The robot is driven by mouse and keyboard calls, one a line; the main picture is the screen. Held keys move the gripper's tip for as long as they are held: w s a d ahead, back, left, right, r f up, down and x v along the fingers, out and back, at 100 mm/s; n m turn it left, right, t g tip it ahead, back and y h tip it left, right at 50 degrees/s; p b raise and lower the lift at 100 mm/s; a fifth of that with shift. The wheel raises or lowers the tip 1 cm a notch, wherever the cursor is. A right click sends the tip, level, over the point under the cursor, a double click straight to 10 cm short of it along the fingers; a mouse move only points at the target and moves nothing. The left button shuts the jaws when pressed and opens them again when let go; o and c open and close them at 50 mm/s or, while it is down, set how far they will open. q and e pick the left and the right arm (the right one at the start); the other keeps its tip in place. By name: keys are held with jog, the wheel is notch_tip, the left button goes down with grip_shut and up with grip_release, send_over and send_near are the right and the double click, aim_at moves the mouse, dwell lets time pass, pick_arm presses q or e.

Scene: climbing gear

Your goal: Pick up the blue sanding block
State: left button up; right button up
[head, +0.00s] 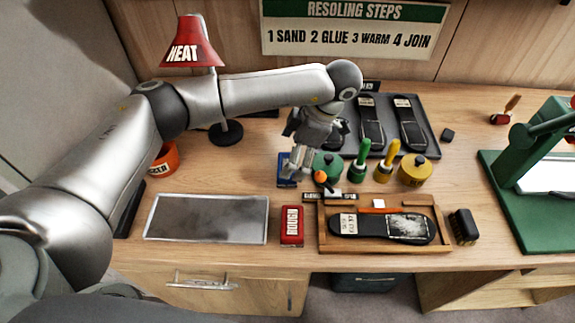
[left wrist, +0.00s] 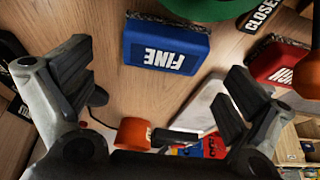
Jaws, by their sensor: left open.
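The blue sanding block (head: 284,172) lies on the bench, partly hidden behind my left gripper (head: 301,163) in the head view. In the left wrist view the blue block (left wrist: 166,46) shows whole, with white "FINE" lettering upside down and a dark gritty edge. My left gripper (left wrist: 157,85) is open and empty, its two fingers spread wide. The block appears beyond the fingertips, toward the top of the wrist view, and is not between the pads. My right gripper is in neither view.
A green pot (head: 327,165) stands close right of the blue block. A red block (head: 292,226) lies nearer the front edge, beside a wooden tray (head: 326,241) holding a shoe sole. A grey plate (head: 206,218) lies left. Bare bench shows left of the blue block.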

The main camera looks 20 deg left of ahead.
aim_at(284, 164)
pick_arm(q)
jog(key=p+x, duration=0.1)
jog(key=x, duration=0.3)
jog(key=shift+s+a, duration=0.15)
jog(key=shift+s, duration=0.05)
jog(key=c, duration=1)
